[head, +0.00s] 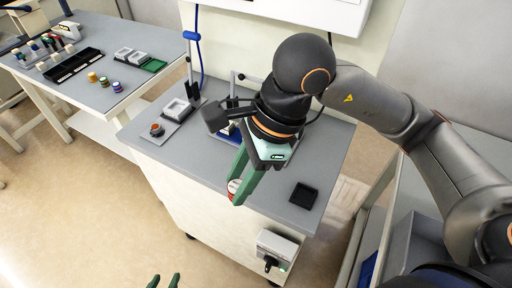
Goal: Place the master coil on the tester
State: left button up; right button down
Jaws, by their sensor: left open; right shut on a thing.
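My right gripper (240,190) reaches in from the right over the grey cart top, its green fingers pointing down toward the front edge. It is shut on a small red and white round piece (234,186), which looks like the master coil and is partly hidden by the fingers. A blue-based fixture (226,136), probably the tester, stands on the cart behind the gripper and is largely hidden by my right arm. My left gripper (163,281) shows only its green fingertips at the bottom edge; they are apart and empty.
On the cart are a plate with a red button (157,130), a white square nest (177,109) and a black tray (303,195). A side table (60,95) at left holds colored coils and trays. The cart's front left corner is clear.

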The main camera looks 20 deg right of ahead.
jog(key=w+d+f, duration=0.1)
jog(key=d+f, duration=0.1)
jog(key=d, duration=0.1)
jog(key=w+d+f, duration=0.2)
jog(key=d+f, duration=0.1)
jog(key=d, duration=0.1)
jog(key=w+d+f+b, duration=0.1)
jog(key=w+d+f, duration=0.1)
jog(key=d+f, duration=0.1)
jog(key=shift+d, duration=0.2)
jog(key=shift+w+d+f, duration=0.25)
jog(key=shift+d+f, duration=0.25)
jog(key=shift+f, duration=0.15)
jog(key=shift+d+f, duration=0.1)
jog(key=shift+f, duration=1.5)
jog(key=shift+f+b, duration=0.2)
jog(key=shift+b, duration=0.1)
jog(key=c, duration=0.5)
grip_release()
jog(key=shift+r, duration=0.1)
